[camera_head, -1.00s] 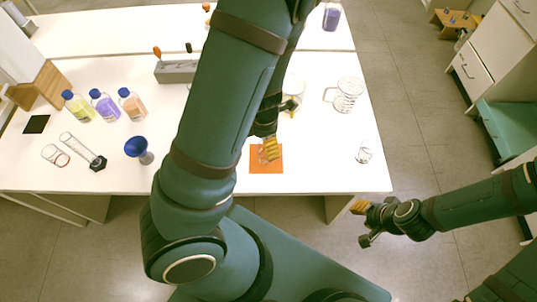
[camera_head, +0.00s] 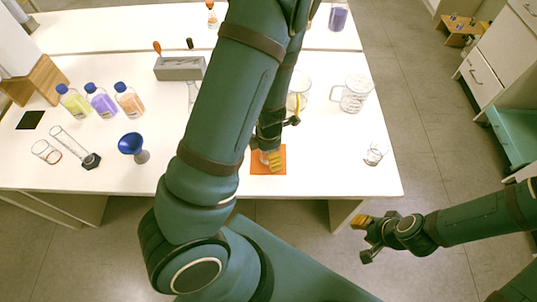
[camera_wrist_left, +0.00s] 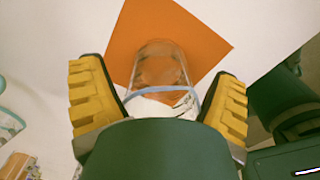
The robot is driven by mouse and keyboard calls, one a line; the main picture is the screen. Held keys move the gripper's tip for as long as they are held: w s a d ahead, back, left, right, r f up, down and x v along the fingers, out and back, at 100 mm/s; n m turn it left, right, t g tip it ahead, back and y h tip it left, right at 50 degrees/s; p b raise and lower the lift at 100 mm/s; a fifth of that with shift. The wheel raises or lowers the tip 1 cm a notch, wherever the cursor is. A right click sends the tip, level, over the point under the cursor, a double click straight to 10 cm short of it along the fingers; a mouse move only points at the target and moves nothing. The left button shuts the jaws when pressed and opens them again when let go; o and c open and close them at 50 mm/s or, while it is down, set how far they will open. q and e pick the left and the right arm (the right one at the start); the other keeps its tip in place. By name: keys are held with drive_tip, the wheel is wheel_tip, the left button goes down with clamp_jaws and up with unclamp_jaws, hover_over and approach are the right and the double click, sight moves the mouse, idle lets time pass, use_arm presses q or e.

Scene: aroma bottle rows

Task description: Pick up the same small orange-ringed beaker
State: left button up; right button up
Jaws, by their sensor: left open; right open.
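A small clear glass beaker (camera_wrist_left: 160,66) with a blue-grey band stands on the orange mat (camera_wrist_left: 205,48) in the left wrist view. In the head view the mat (camera_head: 258,169) is near the table's front edge. My left gripper (camera_head: 271,158) is low over the mat; in the left wrist view its open yellow fingers (camera_wrist_left: 158,100) stand on either side of the beaker, with gaps. No orange ring can be made out on this beaker. A small glass beaker with an orange-red ring (camera_head: 46,152) is at the table's left. My right gripper (camera_head: 362,239) is open and empty, off the table's front right.
A measuring cylinder (camera_head: 70,143) and blue funnel (camera_head: 131,144) stand at the left, before several capped bottles (camera_head: 101,101). A glass jug (camera_head: 355,94) and another small beaker (camera_head: 375,154) are at the right. A grey rack (camera_head: 180,68) stands behind.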

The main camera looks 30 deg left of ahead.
use_arm(q)
drive_tip(key=shift+r, duration=0.1)
drive_tip(key=c, duration=1.3)
drive_tip(key=shift+c, duration=0.2)
drive_tip(key=shift+r, duration=0.15)
drive_tip(key=shift+r+p, duration=0.95)
drive_tip(key=shift+r, duration=0.25)
wheel_tip(320, 180, up, 7)
drive_tip(key=p, duration=0.4)
